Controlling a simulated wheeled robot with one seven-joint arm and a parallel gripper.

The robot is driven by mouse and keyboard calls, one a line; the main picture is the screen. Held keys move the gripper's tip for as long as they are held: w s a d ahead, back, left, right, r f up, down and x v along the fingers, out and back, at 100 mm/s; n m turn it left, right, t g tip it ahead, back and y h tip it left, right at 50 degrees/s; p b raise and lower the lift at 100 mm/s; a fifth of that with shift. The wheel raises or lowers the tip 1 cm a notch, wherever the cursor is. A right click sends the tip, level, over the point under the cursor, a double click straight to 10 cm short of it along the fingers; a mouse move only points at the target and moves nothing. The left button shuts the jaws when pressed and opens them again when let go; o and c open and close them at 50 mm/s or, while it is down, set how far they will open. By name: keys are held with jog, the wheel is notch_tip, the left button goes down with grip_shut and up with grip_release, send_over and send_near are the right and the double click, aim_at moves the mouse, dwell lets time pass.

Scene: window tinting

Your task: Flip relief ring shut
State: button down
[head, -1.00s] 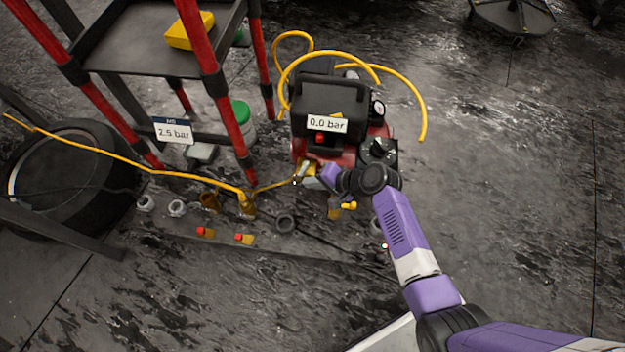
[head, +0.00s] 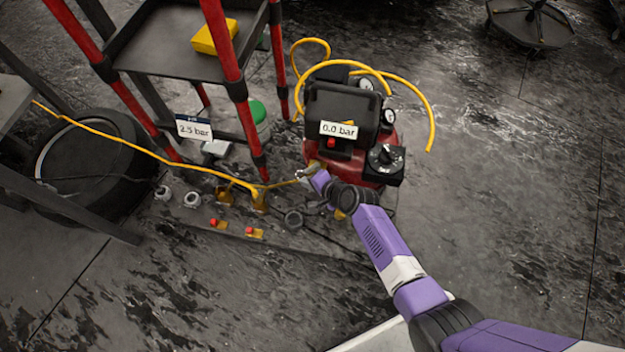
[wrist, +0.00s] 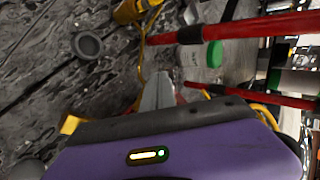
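The red compressor (head: 378,173) stands on the floor with a black top box and a tag reading 0.0 bar (head: 339,129). I cannot make out a relief ring on it for certain; my gripper and wrist hide part of its lower front. My gripper (head: 307,173) is at the compressor's lower left front, close to it; whether it touches cannot be told. In the wrist view my grey fingers (wrist: 158,92) are together, with nothing visible between them. A yellow piece (head: 341,214) shows partly behind my wrist.
A red-legged cart (head: 232,90) stands left of the compressor, near a green-lidded jar (head: 258,112). A yellow hose (head: 140,150) crosses the floor. A dark round piece (head: 293,219) and small red-topped fittings (head: 252,233) lie in front. The floor at right is clear.

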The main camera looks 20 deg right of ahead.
aim_at(299, 173)
jog(key=shift+m+h, duration=0.4)
jog(key=shift+m, duration=0.1)
jog(key=shift+w+a+p, duration=0.3)
jog(key=shift+w+a, duration=0.2)
jog(key=shift+w, duration=0.4)
jog(key=shift+w+a+p, duration=0.25)
jog(key=shift+w+a, duration=0.2)
jog(key=shift+w, duration=0.45)
jog(key=shift+d, duration=0.15)
jog(key=shift+s+d, duration=0.2)
jog(key=shift+d, duration=0.45)
